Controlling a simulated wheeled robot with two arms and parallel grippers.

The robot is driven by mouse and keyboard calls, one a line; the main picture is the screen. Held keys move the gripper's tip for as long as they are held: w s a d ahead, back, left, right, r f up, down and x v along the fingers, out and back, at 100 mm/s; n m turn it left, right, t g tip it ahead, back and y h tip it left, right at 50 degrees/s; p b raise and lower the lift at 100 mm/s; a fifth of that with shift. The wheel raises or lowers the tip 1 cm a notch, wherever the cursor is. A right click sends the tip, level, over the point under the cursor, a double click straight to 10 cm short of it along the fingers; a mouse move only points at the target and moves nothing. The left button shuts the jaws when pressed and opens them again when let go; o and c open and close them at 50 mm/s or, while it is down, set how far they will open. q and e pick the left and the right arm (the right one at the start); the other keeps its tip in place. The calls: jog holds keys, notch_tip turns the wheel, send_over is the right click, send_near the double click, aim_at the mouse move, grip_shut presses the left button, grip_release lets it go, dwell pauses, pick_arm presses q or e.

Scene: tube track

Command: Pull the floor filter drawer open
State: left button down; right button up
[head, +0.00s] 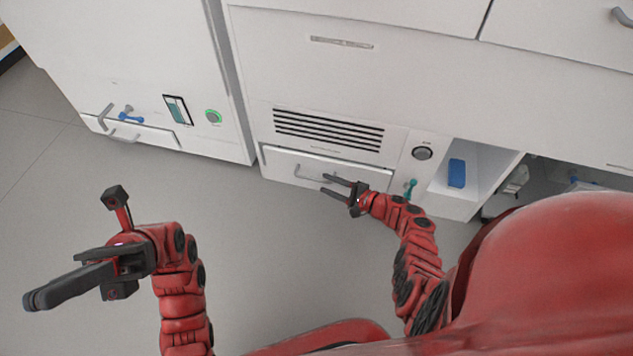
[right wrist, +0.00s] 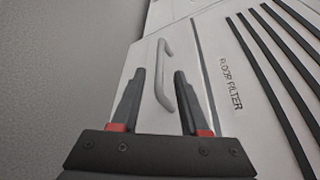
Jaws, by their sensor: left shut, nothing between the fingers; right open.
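The floor filter drawer (head: 283,163) is a white front low on the cabinet, below a black slatted vent; it looks shut. Its grey bar handle (head: 312,176) also shows in the right wrist view (right wrist: 165,75), beside the printed words "FLOOR FILTER". My right gripper (head: 336,187) is open at the drawer. In the right wrist view its two fingers (right wrist: 157,95) point toward the handle, whose near end lies between the fingertips in the picture; I cannot tell whether they touch it. My left gripper (head: 35,298) is shut and empty over the floor, far to the left of the drawer.
A black vent (head: 328,130) sits above the drawer, with a round dark knob (head: 422,153) and a teal lever (head: 410,187) to its right. An open niche holds a blue block (head: 456,173). Another white cabinet (head: 130,60) stands left. The grey floor (head: 240,240) in front is clear.

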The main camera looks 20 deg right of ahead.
aim_at(317, 180)
jog(key=b+x, duration=0.2)
jog(key=x, duration=0.2)
jog(key=shift+w+a+f, duration=0.2)
pick_arm(q)
jog(key=s+a+m+t+y, duration=0.5)
jog(key=s+a+t+y, duration=0.1)
jog(key=s+t, duration=0.2)
jog(key=shift+a+t, duration=0.25)
jog(key=shift+t, duration=0.35)
pick_arm(e)
jog(key=shift+w+a, duration=0.1)
jog(key=shift+w, duration=0.1)
jog(key=shift+c, duration=0.2)
grip_shut()
